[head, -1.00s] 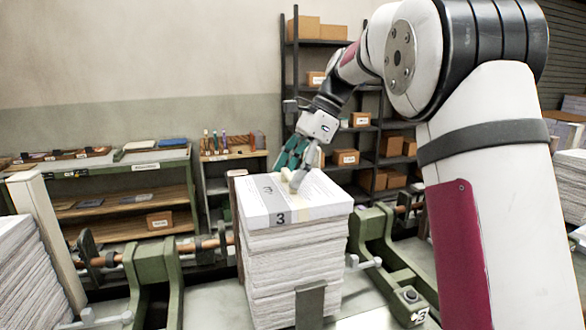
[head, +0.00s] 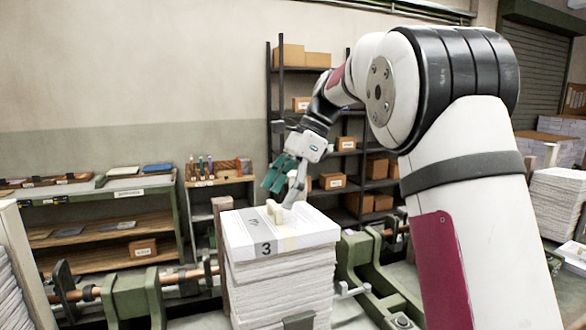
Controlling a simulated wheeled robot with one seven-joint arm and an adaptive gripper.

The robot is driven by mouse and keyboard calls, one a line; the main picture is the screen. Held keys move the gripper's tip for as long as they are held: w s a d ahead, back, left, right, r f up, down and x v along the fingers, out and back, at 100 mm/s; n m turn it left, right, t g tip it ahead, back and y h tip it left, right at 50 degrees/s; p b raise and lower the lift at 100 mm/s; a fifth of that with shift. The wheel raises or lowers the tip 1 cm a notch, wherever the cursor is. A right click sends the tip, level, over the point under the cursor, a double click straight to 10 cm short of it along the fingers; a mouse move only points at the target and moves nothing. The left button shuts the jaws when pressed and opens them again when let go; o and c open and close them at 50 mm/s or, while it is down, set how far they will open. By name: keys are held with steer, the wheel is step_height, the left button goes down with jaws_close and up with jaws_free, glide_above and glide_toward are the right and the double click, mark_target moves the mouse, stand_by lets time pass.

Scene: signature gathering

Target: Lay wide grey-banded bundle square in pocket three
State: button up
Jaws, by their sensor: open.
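A wide white bundle (head: 312,232) with a grey band marked 3 lies flat on top of a tall paper stack (head: 285,285). Its edges look roughly in line with the stack below. The stack stands between green metal frames. My gripper (head: 284,190) is open just above the back part of the bundle, with its teal and grey fingers spread. A cream piece (head: 275,212) shows at the bundle's top under the fingers; I cannot tell if it is a fingertip pad or part of the bundle. Whether the fingers touch the bundle is unclear.
Green frames with a copper-coloured rod (head: 190,276) flank the stack. A brown upright post (head: 222,215) stands close behind its left side. A green shelf unit (head: 105,205) and a dark rack (head: 320,130) with boxes stand behind. More paper stacks (head: 560,205) stand at right.

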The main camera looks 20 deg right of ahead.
steer(key=b+v, duration=0.2)
steer(key=v, duration=0.8)
steer(key=shift+d+r, duration=0.15)
steer(key=shift+r, duration=0.05)
steer(key=s+a+f+n+t+h, duration=0.1)
steer(key=s+a+f+n+h, duration=0.2)
steer(key=s, duration=0.4)
steer(key=s+a+f+n+t, duration=0.1)
steer(key=s+a+n+t, duration=0.1)
steer(key=s+n, duration=0.45)
steer(key=s+f+n+t+h, duration=0.2)
steer(key=s+f+n, duration=0.6)
steer(key=s+f, duration=0.5)
steer(key=shift+s+a+f+t+h, duration=0.35)
steer(key=shift+s+a+h, duration=0.15)
steer(key=shift+s, duration=0.5)
